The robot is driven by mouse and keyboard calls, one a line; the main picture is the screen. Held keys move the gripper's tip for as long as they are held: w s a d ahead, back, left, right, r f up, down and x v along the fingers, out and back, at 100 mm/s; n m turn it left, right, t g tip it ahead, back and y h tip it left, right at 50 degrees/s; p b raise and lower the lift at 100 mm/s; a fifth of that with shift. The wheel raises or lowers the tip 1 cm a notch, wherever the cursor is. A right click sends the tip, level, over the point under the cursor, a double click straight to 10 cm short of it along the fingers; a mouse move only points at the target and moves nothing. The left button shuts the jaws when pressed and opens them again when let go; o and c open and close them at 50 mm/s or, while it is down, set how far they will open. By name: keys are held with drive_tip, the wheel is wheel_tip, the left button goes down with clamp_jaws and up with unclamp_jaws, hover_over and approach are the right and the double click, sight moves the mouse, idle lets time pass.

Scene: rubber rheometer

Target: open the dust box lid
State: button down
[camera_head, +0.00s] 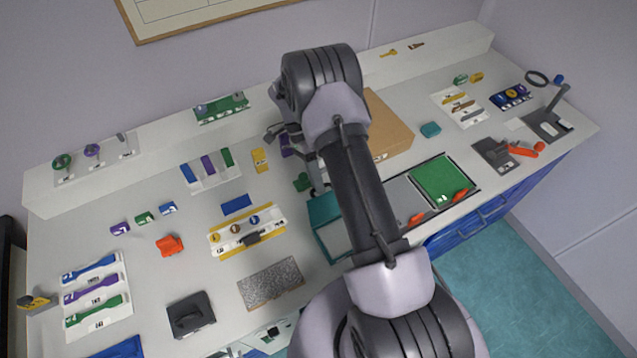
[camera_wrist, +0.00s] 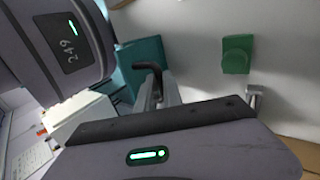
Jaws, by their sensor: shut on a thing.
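A teal box (camera_head: 322,208), which I take to be the dust box, stands at the front middle of the bench, partly behind my arm. A teal panel and a pale area below it show in the head view. In the wrist view, a teal part (camera_wrist: 140,62) lies beyond my gripper (camera_wrist: 158,88), with a dark curved handle-like piece (camera_wrist: 151,68) at the fingers. My gripper (camera_head: 318,184) is shut at this piece beside the teal box. My arm and wrist hide much of the contact, and I cannot tell the lid's exact angle.
A brown box (camera_head: 389,129) stands right behind my arm. A green block (camera_head: 302,182) is close to my gripper; it also shows in the wrist view (camera_wrist: 237,54). A green panel (camera_head: 445,180) lies to the right, and a speckled plate (camera_head: 270,284) to the left.

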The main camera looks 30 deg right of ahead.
drive_tip(key=shift+w+f, duration=0.2)
drive_tip(key=shift+f, duration=0.1)
drive_tip(key=c, duration=1.7)
unclamp_jaws()
drive_tip(key=shift+c, duration=0.2)
drive_tip(key=shift+o, duration=1.3)
drive_tip(key=shift+w+f, duration=0.2)
drive_tip(key=shift+w, duration=0.2)
drive_tip(key=shift+s+r, duration=0.15)
drive_tip(key=p+v, duration=0.2)
drive_tip(key=v, duration=1)
drive_tip(key=shift+s, duration=0.1)
